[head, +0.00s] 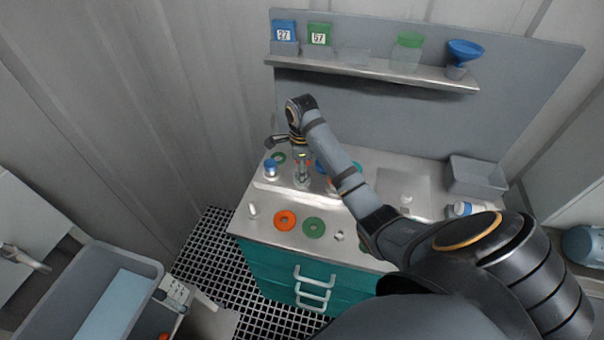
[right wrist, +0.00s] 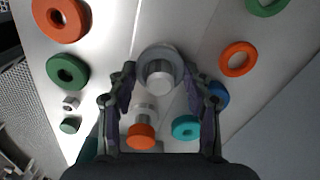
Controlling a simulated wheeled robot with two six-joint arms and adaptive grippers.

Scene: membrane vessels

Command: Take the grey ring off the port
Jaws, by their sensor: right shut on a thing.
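The grey ring (right wrist: 143,60) shows in the right wrist view, between the two fingers of my right gripper (right wrist: 160,82). A pale round port (right wrist: 160,80) shows in the ring's middle, so the ring appears to be around it; I cannot tell how high the ring sits on it. My right gripper is shut on the ring's sides. In the head view, my right gripper (head: 302,176) points down at the back left of the steel worktop, and the fingers hide most of the ring and port. My left gripper is not in view.
An orange ring (head: 285,220) and a green ring (head: 313,227) lie at the worktop's front. A blue-topped vessel (head: 270,168) stands left of my gripper. In the wrist view, an orange-topped piece (right wrist: 141,136) and a teal ring (right wrist: 186,127) are close by. A grey bin (head: 477,177) stands right.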

